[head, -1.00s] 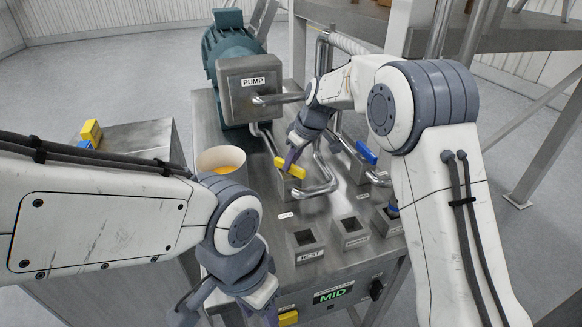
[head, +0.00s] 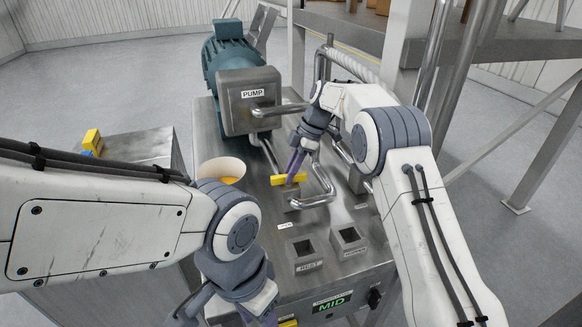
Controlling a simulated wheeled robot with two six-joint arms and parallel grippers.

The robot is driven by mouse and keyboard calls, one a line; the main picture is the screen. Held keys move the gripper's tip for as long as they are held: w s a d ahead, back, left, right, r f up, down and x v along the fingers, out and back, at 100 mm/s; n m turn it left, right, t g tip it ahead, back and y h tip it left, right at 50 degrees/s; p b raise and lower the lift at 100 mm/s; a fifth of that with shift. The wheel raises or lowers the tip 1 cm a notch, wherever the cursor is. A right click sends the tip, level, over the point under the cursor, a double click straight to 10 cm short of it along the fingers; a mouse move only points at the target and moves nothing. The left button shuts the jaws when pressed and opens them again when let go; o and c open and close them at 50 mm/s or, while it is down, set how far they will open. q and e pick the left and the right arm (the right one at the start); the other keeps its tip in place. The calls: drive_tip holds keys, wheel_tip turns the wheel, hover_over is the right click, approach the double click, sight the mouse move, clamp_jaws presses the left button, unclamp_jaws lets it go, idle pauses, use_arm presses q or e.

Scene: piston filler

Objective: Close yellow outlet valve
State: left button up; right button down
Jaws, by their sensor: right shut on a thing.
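The yellow outlet valve handle (head: 282,180) is a short bar on the steel pipework in the middle of the machine top. It lies nearly crosswise in the head view. My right gripper (head: 296,171) reaches down from above, shut on the handle, with its purple fingers at the bar. The fingers hide part of the handle. My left gripper (head: 224,318) hangs low at the bottom edge, away from the valve. Its fingers are spread apart, and their tips are partly cut off by the frame.
A teal motor and pump box (head: 250,98) stand behind the valve. A bent steel pipe (head: 318,190) runs close to its right. A white cup (head: 221,170) with orange contents is at left. Open square sockets (head: 304,250) sit in front. A yellow block (head: 92,139) rests on the side cabinet.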

drive_tip(key=shift+w+r+n+p, duration=0.1)
drive_tip(key=shift+n+p, duration=0.35)
drive_tip(key=shift+n, duration=0.15)
drive_tip(key=c, duration=0.8)
unclamp_jaws()
